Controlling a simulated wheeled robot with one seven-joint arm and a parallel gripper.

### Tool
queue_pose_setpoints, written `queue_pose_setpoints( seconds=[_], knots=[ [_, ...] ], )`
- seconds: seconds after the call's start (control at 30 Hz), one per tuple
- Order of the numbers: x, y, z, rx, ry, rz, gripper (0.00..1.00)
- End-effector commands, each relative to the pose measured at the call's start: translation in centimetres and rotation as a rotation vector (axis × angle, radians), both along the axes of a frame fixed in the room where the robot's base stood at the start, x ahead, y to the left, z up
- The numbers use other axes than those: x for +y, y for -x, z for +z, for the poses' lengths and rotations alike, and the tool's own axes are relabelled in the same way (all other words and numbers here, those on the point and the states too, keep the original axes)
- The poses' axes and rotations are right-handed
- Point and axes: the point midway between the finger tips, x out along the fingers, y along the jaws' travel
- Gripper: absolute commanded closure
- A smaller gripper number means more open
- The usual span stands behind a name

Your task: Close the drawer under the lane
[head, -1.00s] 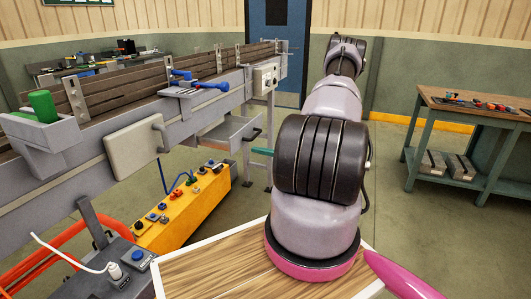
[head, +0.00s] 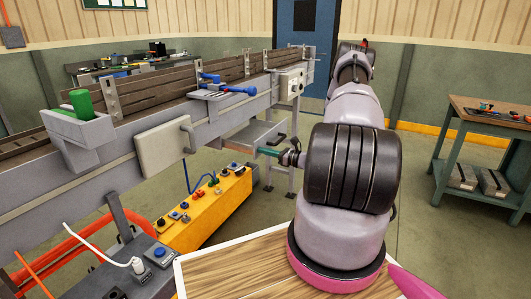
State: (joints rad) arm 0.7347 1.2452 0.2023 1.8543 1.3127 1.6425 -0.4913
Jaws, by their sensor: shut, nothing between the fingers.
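The drawer (head: 252,137) is a grey box under the lane (head: 215,108). It sticks out from the lane's side toward the right, so it stands open. Its dark handle (head: 277,141) is on its right end. My gripper (head: 263,150) shows as teal fingers pointing left, with a dark wrist behind them. The fingers are shut and empty. In the picture they overlap the lower part of the drawer's front, close to the handle. I cannot tell whether they touch it. The upper arm hides part of the forearm.
A pale panel with a handle (head: 163,147) and a blue lever (head: 238,90) are on the lane's side. A workbench (head: 490,118) stands at right. The floor between is clear.

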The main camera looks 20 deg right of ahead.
Motion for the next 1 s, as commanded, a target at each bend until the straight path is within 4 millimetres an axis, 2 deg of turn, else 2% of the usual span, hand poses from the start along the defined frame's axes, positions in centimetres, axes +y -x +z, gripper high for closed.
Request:
queue_pose_setpoints(
  seconds=[0.17, 0.5, 0.7, 1.0],
  knots=[
    [1.6, -1.8, 0.0, -0.001, 0.0, 0.005, 1.0],
    [6.9, -8.6, 0.0, -0.002, 0.0, 0.005, 1.0],
    [9.4, -11.8, 0.0, -0.002, 0.001, 0.004, 1.0],
    [10.8, -13.8, 0.0, -0.001, -0.001, 0.001, 1.0]
  ],
)
